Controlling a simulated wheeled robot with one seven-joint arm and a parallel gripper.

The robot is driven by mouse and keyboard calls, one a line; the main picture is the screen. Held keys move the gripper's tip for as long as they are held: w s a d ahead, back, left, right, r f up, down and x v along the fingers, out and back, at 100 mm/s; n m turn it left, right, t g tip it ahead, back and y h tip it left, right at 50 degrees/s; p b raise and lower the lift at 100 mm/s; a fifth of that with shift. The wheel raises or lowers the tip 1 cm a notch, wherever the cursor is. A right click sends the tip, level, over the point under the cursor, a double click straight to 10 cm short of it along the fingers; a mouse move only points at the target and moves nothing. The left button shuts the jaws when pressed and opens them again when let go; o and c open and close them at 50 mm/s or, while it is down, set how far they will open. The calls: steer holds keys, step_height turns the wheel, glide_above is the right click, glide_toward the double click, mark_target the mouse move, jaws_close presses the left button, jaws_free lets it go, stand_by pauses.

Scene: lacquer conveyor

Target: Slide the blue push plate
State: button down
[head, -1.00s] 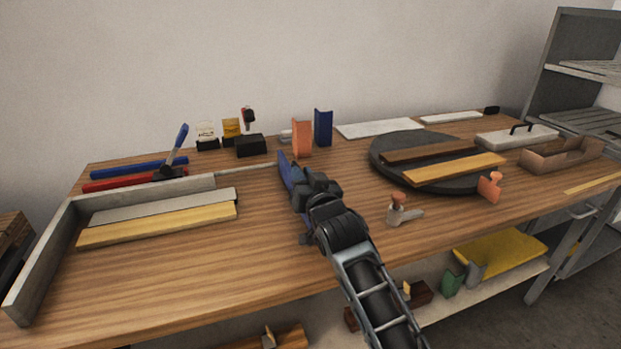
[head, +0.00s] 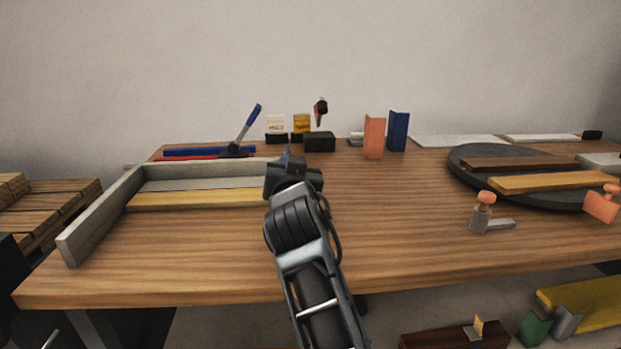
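My gripper (head: 291,172) is over the middle of the wooden bench, just right of the grey and yellow strips, pointing away from me. The yellow strip (head: 198,199) and the grey strip (head: 205,184) lie side by side within a grey L-shaped fence (head: 103,212).
An orange block (head: 374,137) and a dark blue block (head: 397,131) stand at the back. A black round turntable (head: 465,172) with strips is at the right. An orange-topped clamp (head: 482,213) stands at the front right. The bench front (head: 160,270) is clear.

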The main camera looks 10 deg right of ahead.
steer(key=shift+a+r, duration=0.1)
steer(key=shift+a, duration=0.35)
steer(key=c, duration=1.2)
jaws_free()
steer(key=shift+o, duration=0.2)
steer(key=shift+s, duration=0.15)
steer(key=s, duration=0.7)
steer(key=shift+s, duration=0.3)
